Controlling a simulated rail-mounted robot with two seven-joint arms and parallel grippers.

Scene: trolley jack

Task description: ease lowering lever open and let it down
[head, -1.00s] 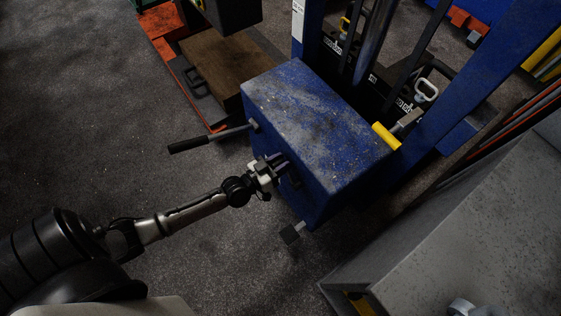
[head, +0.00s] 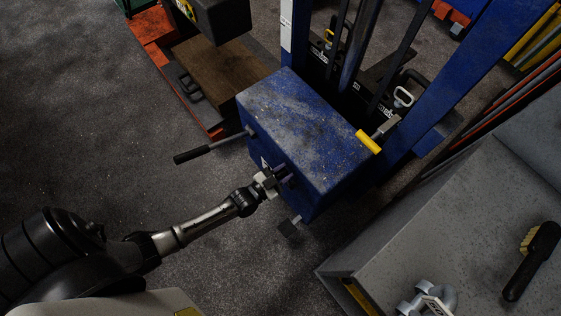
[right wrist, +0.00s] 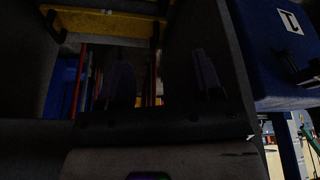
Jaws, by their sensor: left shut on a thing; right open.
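The blue jack body (head: 310,115) is a worn blue box below the mast. My left gripper (head: 284,178) is at its front face, shut on a small part that I take to be the lowering lever; the fingers hide most of it. A black-gripped bar (head: 205,149) sticks out to the left from the same face, above my gripper. A yellow-gripped handle (head: 369,142) is at the box's right end. My right gripper (right wrist: 165,80) shows in the dark right wrist view, its fingers apart and nothing seen between them.
A grey metal bench (head: 440,235) stands at lower right, with a black brush (head: 531,260) on it. An orange-edged pallet (head: 165,45) with a wooden block (head: 215,75) is at upper left. The floor (head: 90,120) at left is clear.

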